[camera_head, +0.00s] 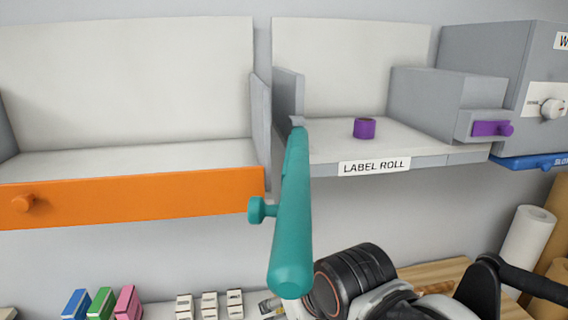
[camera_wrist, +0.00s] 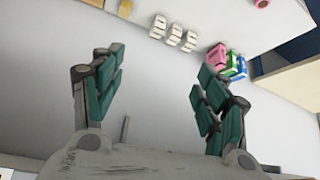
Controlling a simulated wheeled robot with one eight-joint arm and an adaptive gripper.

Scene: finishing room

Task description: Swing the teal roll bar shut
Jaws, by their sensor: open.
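The teal roll bar (camera_head: 293,225) is swung open in the head view. It sticks out toward me from a hinge at the left side of the label roll bay (camera_head: 430,162), with a small round knob (camera_head: 257,210) on its left side. A purple roll (camera_head: 364,128) stands on the bay's floor. My gripper (camera_wrist: 160,68) is open and empty in the wrist view, its two teal-padded fingers spread apart. In the head view my arm is low, below and behind the bar's free end, and the gripper is mostly hidden. The bar does not show between the fingers.
An orange front bar (camera_head: 130,197) closes the left bay. Coloured blocks (camera_head: 100,304) and white blocks (camera_head: 209,305) stand below; white and brown rolls (camera_head: 527,237) stand at lower right.

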